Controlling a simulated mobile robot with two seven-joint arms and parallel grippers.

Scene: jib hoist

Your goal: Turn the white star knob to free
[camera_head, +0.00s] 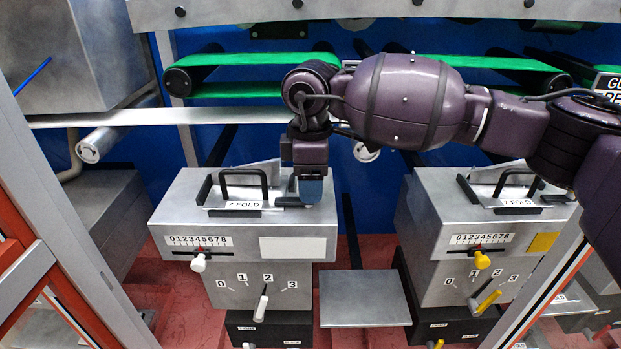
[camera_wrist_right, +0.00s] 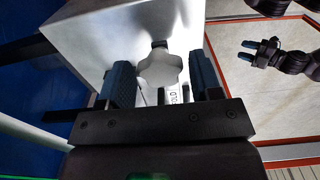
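The white star knob (camera_wrist_right: 160,70) shows in the right wrist view, on a grey metal housing (camera_wrist_right: 115,40). My right gripper (camera_wrist_right: 162,85) is open, its two blue fingers apart with the knob in view between them. I cannot tell whether they touch it. In the head view my right gripper (camera_head: 311,190) points down at the right end of the left "Z FOLD" unit (camera_head: 190,200), and the knob is hidden there. My left gripper (camera_wrist_right: 247,50) appears small at the upper right of the wrist view, its two fingertips apart and empty. It is not in the head view.
A black handle (camera_head: 243,180) stands on the left unit, close left of my right gripper. A white-tipped lever (camera_head: 263,304) is on its front. A second similar unit (camera_head: 470,235) with yellow levers stands at right. Green belts (camera_head: 250,59) run behind; a grey plate (camera_head: 364,298) lies between units.

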